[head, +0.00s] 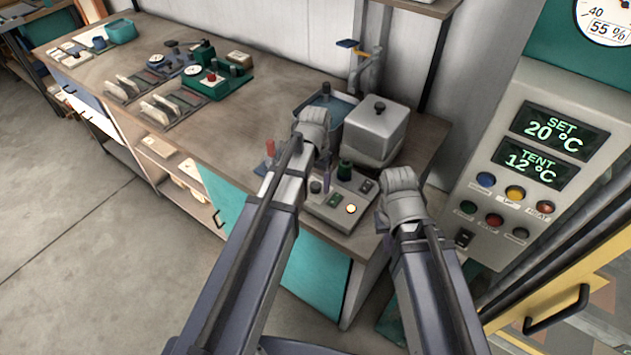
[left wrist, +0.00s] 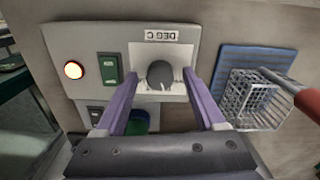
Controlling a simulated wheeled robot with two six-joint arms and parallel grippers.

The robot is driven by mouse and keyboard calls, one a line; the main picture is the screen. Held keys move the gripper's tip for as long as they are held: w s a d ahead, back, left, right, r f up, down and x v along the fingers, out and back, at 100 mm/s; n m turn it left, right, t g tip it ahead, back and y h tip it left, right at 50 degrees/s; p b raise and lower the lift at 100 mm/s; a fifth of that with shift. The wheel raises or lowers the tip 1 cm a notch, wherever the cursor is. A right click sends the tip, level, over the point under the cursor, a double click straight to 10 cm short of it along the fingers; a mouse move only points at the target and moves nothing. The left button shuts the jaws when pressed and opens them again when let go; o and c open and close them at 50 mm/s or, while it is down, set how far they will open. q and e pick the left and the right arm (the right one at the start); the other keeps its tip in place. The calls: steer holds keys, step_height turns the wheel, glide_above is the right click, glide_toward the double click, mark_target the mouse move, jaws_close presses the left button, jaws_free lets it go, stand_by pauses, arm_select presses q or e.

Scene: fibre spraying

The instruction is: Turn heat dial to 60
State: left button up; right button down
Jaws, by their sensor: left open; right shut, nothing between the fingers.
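The heat dial (head: 316,187) is a dark round knob on a grey control box (head: 352,191) on the bench. The left wrist view shows the dial (left wrist: 160,76) with an upside-down DEG C label (left wrist: 163,35) beside it; no scale figures are readable. My left gripper (head: 326,178) is over the box. In the left wrist view its open purple fingers (left wrist: 160,85) stand on either side of the dial, with gaps on both sides. My right gripper (head: 382,216) is shut and empty by the bench's front right edge, mostly hidden behind its wrist.
A green knob (head: 345,168), a green switch (head: 334,200) and a lit lamp (head: 351,209) share the box. A wire basket (left wrist: 255,100) with a red handle stands on a blue mat. A lidded grey pot (head: 377,130) is behind. A wall panel (head: 560,125) reads SET 20, TENT 12.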

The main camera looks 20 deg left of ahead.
mark_target(316, 185)
arm_select(q)
step_height(316, 185, up, 8)
steer(key=p, duration=0.8)
steer(key=shift+f, duration=0.1)
